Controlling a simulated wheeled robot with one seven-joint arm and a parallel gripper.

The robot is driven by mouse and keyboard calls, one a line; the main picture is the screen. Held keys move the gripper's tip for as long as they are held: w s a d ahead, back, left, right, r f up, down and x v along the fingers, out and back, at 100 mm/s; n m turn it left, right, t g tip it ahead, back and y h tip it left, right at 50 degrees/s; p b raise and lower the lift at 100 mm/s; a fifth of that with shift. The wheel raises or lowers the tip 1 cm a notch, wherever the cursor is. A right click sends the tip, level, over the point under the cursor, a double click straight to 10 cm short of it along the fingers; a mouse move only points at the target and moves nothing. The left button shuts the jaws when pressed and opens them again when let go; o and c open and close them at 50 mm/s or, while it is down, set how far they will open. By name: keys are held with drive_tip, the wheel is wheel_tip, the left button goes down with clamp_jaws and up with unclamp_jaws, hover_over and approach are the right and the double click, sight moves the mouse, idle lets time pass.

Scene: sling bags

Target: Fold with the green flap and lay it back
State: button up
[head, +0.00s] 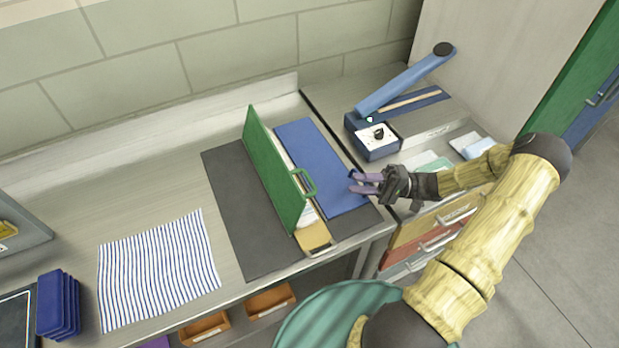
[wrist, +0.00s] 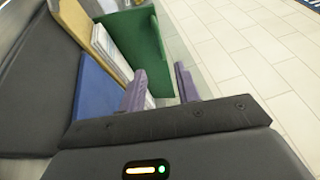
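The green flap (head: 270,167) stands up, tilted, along the middle of the dark mat (head: 231,200), with a green loop handle (head: 305,183) on its right side. It also shows beyond my fingers in the wrist view (wrist: 143,45). A blue flap (head: 320,165) lies flat to its right. White sheets (wrist: 108,48) and a tan piece (head: 314,236) sit between the two flaps. My gripper (head: 356,182) is at the right edge of the blue flap, apart from the green flap. Its two purple fingers are spread, with nothing held between them.
A striped cloth (head: 158,270) lies left of the mat. A blue lever device (head: 405,85) and a small blue box (head: 372,138) stand on the right-hand counter. Dark blue pieces (head: 58,305) are stacked at lower left. The counter between mat and cloth is clear.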

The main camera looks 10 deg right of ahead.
sight(309, 180)
drive_tip(key=a+p, duration=0.1)
drive_tip(key=a, duration=0.3)
drive_tip(key=w+a+r+p, duration=0.1)
drive_tip(key=a, duration=0.4)
drive_tip(key=a+r+p, duration=0.1)
drive_tip(key=a+p, duration=0.1)
drive_tip(key=a, duration=0.2)
drive_tip(key=shift+w+a, duration=0.15)
drive_tip(key=shift+w, duration=0.05)
clamp_jaws()
